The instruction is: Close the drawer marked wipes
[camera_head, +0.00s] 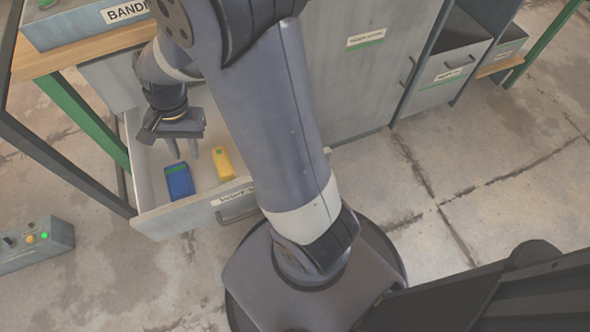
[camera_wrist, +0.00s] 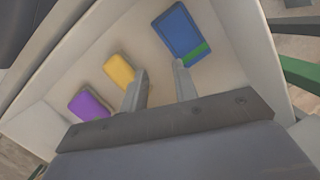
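An open drawer (camera_head: 172,222) at the left, under the wooden worktop, is pulled well out. Its front has a label (camera_head: 232,195) and a dark handle (camera_head: 238,214); the label is partly covered by my arm and I cannot read it as wipes. My gripper (camera_head: 182,154) points down over the drawer's inside. In the wrist view my gripper (camera_wrist: 161,68) has its two fingers apart with nothing between them. A blue block with a green end (camera_head: 179,181) and a yellow block (camera_head: 222,162) lie in the drawer. A purple block (camera_wrist: 91,105) shows in the wrist view only.
A grey cabinet (camera_head: 372,75) stands to the right of the drawer. Beyond it another labelled drawer or bin (camera_head: 445,85) sticks out. A blue-grey box (camera_head: 75,25) is on the worktop. A button box (camera_head: 35,245) is at the left. Concrete floor at the right is clear.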

